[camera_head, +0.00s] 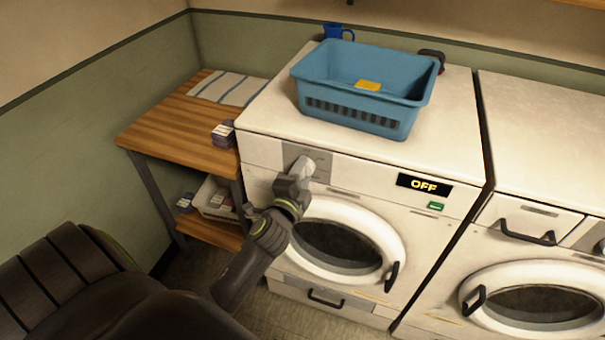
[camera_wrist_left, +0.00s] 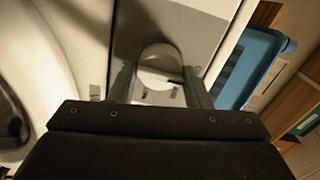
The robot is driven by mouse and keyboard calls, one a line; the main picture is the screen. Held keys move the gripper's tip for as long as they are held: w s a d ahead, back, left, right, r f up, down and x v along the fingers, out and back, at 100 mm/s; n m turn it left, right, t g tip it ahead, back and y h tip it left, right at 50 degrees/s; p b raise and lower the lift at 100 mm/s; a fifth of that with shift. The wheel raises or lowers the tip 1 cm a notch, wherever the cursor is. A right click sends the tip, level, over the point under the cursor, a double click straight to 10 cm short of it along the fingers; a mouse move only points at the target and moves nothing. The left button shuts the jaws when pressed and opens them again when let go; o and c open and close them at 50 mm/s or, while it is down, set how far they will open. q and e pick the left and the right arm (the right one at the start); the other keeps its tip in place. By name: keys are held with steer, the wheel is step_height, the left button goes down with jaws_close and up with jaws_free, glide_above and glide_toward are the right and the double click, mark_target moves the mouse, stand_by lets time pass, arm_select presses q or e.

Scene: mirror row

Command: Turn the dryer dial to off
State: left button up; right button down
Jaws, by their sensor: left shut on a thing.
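The dryer (camera_head: 460,203) is a white front-loading machine, and its display (camera_head: 425,185) reads OFF in yellow letters. The pale round dial (camera_head: 303,168) sits on a grey panel at the upper left of the dryer's front. My left gripper (camera_head: 296,178) is at the dial and shut on it, covering its lower part in the head view. In the left wrist view the dial (camera_wrist_left: 160,68) sits between the two fingers of the gripper (camera_wrist_left: 160,90), with a dark mark on its face. My right gripper is not in view.
A wooden table (camera_head: 165,135) with a striped cloth stands at left. A second machine (camera_head: 545,120) stands at right. The dryer door (camera_head: 398,235) is closed.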

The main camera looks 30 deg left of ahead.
arm_select(q)
steer(key=o, duration=1)
steer(key=v, duration=1.7)
steer(key=shift+s+a+f, duration=0.1)
steer(key=shift+s, duration=0.15)
steer(key=s+d+f+n+g+h, duration=0.1)
steer(key=s+f+n+g, duration=0.2)
steer(key=f, duration=1.2)
steer(key=s+f+n+g+h, duration=0.2)
steer(key=f+n+g, duration=0.15)
steer(key=f, duration=1.25)
steer(key=s+a+f+n+g, duration=0.1)
steer(key=s+f+n+g, duration=0.1)
steer(key=s+f, duration=0.4)
steer(key=s+f+n+g, duration=0.3)
steer(key=s+f+g, duration=0.1)
steer(key=s+f, duration=0.3)
steer(key=s+a+f+n+g, duration=0.1)
steer(key=s+f+n+g, duration=0.1)
steer(key=s+f, duration=0.4)
steer(key=shift+s+a+f+g, duration=0.15)
steer(key=shift+s+g, duration=0.3)
steer(key=shift+s, duration=0.65)
steer(key=shift+s+a+f+g, duration=0.1)
steer(key=shift+s+a+g, duration=0.25)
steer(key=shift+s, duration=0.7)
steer(key=shift+d, duration=0.1)
